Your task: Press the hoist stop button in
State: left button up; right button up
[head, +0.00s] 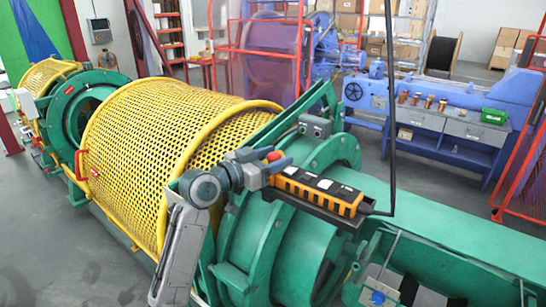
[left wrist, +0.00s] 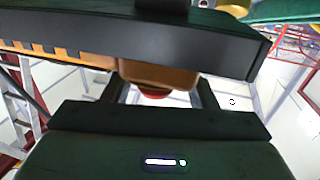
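The hoist pendant (head: 318,190) is an orange and black box lying in a dark tray (head: 316,209) on the green machine. A red button (head: 274,155) shows at its left end, taken to be the stop button. My left gripper (head: 272,165) is at that end. In the left wrist view, the two dark fingers of my left gripper (left wrist: 162,93) stand apart, with the red button (left wrist: 152,93) showing between them below the orange pendant end (left wrist: 158,76). Whether anything touches the button cannot be told. My right gripper is not in view.
A yellow mesh guard (head: 165,140) lies left of my left arm. A black vertical pole (head: 391,110) rises right of the pendant. A blue bench (head: 440,120) with copper-coloured pieces and a green box (head: 494,116) stands behind. Grey floor is open at lower left.

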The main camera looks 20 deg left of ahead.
pick_arm(q)
jog(key=shift+s, duration=0.1)
jog(key=shift+s+a+b, duration=0.35)
jog(key=shift+s+b, duration=0.05)
jog(key=shift+s, duration=0.1)
jog(key=b+v, duration=0.3)
jog(key=v, duration=0.6)
jog(key=shift+s, duration=0.2)
jog(key=shift+a+f, duration=0.1)
jog(key=shift+a, duration=0.05)
